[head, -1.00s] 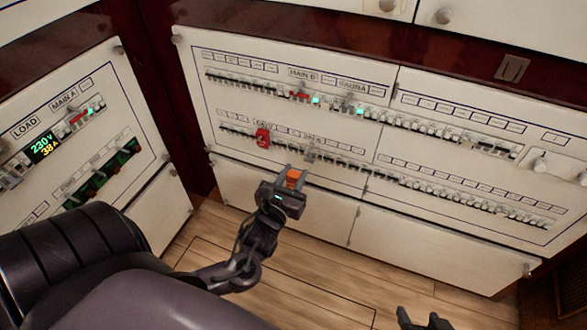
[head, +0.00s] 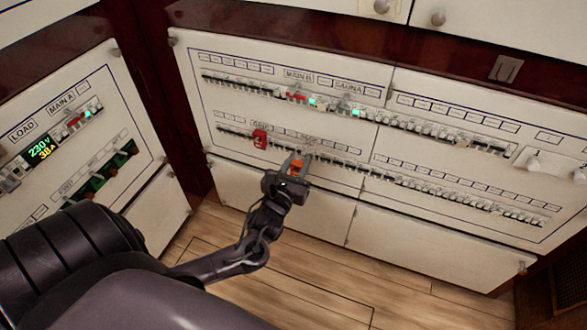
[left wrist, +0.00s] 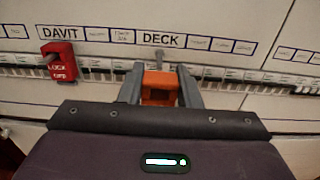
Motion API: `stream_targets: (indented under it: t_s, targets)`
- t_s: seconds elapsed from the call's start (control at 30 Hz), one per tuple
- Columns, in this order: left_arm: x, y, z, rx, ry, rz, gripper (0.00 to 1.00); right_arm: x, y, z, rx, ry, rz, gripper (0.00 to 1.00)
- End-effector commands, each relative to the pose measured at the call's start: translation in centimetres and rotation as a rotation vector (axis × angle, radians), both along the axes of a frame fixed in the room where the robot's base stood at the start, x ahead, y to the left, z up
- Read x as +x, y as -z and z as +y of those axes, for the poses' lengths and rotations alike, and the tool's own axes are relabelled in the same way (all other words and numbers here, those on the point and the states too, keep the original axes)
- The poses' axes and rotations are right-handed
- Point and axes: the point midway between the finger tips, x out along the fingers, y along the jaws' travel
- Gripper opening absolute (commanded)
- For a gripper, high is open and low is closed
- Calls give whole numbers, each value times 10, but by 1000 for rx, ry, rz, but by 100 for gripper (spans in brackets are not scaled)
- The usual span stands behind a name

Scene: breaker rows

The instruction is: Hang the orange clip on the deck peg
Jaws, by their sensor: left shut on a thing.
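My left gripper (head: 295,168) is shut on the orange clip (head: 297,167) and holds it in front of the lower breaker row. In the left wrist view the orange clip (left wrist: 157,88) sits between the two grey fingers (left wrist: 160,88). The deck peg (left wrist: 158,58) is a small grey stub below the DECK label (left wrist: 161,41), just beyond and above the clip. Whether the clip touches the peg I cannot tell. My right gripper is out of the head view.
A red lock-off tag (head: 260,138) hangs under the DAVIT label, left of the clip; it also shows in the left wrist view (left wrist: 60,62). Breaker rows (head: 420,185) run across the white panel. A second panel (head: 65,140) stands at the left.

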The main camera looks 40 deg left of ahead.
Motion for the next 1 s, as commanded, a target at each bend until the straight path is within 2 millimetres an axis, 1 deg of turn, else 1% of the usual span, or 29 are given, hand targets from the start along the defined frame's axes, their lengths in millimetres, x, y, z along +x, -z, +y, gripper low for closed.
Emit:
stream_targets:
  t_s: [0.1, 0.3, 0.87, 1.0]
  targets:
    - [8, 0, 2, 0, 0, -2, 5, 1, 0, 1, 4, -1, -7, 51]
    - [14, -1, 3, 0, 0, -1, 5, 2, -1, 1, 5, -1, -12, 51]
    - [14, -1, 3, 0, 0, -1, 5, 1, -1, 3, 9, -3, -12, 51]
    - [15, -2, 3, 0, 0, -1, 5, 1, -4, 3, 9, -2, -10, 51]
